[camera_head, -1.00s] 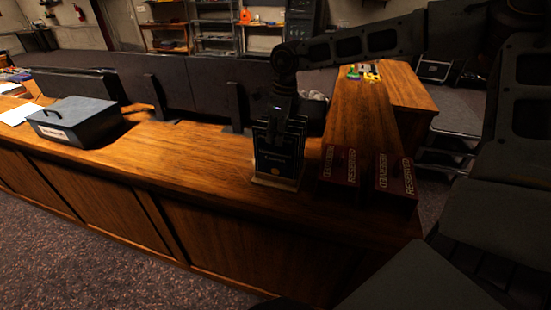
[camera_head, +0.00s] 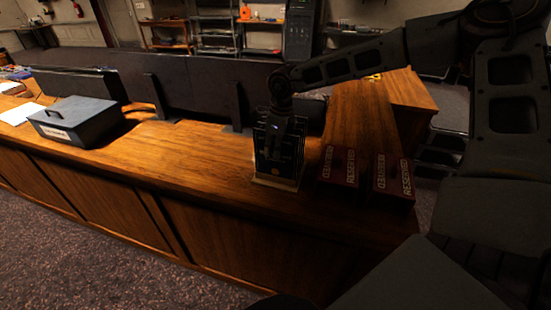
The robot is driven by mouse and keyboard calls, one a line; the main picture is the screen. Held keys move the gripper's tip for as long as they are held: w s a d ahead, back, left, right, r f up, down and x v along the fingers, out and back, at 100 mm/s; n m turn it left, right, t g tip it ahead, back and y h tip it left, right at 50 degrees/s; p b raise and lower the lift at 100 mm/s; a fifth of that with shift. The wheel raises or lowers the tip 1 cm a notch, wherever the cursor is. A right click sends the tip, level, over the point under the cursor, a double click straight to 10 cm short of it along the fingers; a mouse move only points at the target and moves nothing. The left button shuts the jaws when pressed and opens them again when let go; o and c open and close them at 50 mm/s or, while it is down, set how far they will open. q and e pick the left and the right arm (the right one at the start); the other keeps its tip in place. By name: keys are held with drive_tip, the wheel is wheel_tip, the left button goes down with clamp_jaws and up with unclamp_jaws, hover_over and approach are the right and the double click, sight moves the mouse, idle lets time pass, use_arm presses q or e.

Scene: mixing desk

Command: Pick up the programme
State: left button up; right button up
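The programme (camera_head: 272,168) is a dark booklet with pale edging and faint print. It stands upright in a small pale-based holder (camera_head: 276,184) on the wooden desk, near its front right part. My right gripper (camera_head: 277,142) comes down from above and overlaps the top of the programme. Its dark fingers blend with the dark booklet, so I cannot tell whether they are open or closed on it. My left gripper is not in view.
A grey metal box (camera_head: 75,121) sits at the left of the desk (camera_head: 190,150). A dark upright panel (camera_head: 200,85) runs behind.

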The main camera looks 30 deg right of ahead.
idle(0.3)
clamp_jaws()
drive_tip(key=shift+r, duration=0.15)
drive_tip(key=shift+r+b, duration=1)
drive_tip(key=shift+r, duration=3.9)
